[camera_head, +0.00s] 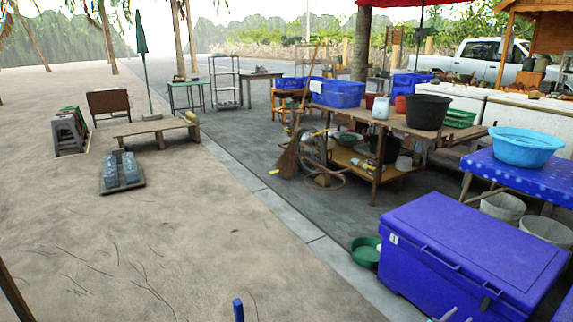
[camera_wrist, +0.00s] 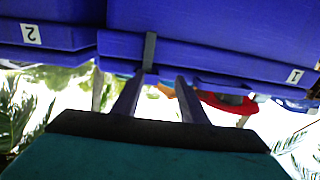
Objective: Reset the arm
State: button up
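My gripper (camera_wrist: 157,84) shows in the wrist view with its two fingers spread apart and nothing between them. The fingers point toward a blue cooler box marked 1 (camera_wrist: 220,45), which hangs upside down in this tilted view. A dark latch strap (camera_wrist: 149,52) on the cooler lies just beyond the fingertips. I cannot tell whether the fingers touch it. In the head view, two pale tips at the bottom edge, in front of the large blue cooler (camera_head: 470,245), look like my gripper (camera_head: 455,316). The rest of my arm is out of frame there.
A second cooler marked 2 (camera_wrist: 60,30) is beside the first. A green basin (camera_head: 366,252) sits by the large cooler. A blue table (camera_head: 510,172) holds a light-blue basin (camera_head: 525,147). A wooden workbench (camera_head: 385,122) stands behind. Sandy ground (camera_head: 150,240) at left is mostly clear.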

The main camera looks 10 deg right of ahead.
jog(key=w+a+r+n+t+y+p, duration=0.1)
jog(key=w+a+n+t+y+p, duration=0.1)
jog(key=w+a, duration=0.45)
jog(key=w+a+r+n+t+y+p, duration=0.15)
jog(key=w+a, duration=0.25)
jog(key=a, duration=0.6)
jog(key=w+a+n+t+y+p, duration=0.1)
jog(key=w+a+n+t+p, duration=0.1)
jog(key=w+a, duration=0.45)
jog(key=s+a+f+n+y+p, duration=0.1)
jog(key=a+f+n+y+p, duration=0.15)
jog(key=a, duration=0.75)
jog(key=a+f+n+y+p, duration=0.15)
jog(key=a+y, duration=0.25)
jog(key=a, duration=0.6)
jog(key=s+a+f+n+y+p, duration=0.1)
jog(key=a+n+y, duration=0.15)
jog(key=a, duration=0.75)
jog(key=s+a+f+n+g+y+p, duration=0.25)
jog(key=s+a+g+y, duration=0.4)
jog(key=s+a, duration=0.95)
jog(key=s+d+r+g+h, duration=0.1)
jog(key=s+g, duration=0.4)
jog(key=s, duration=0.7)
jog(key=s+d+r+g+h, duration=0.1)
jog(key=s+g, duration=0.4)
jog(key=s, duration=0.6)
jog(key=shift+s+d+r+g+h, duration=0.35)
jog(key=shift+r+h, duration=0.15)
jog(key=shift+r, duration=0.1)
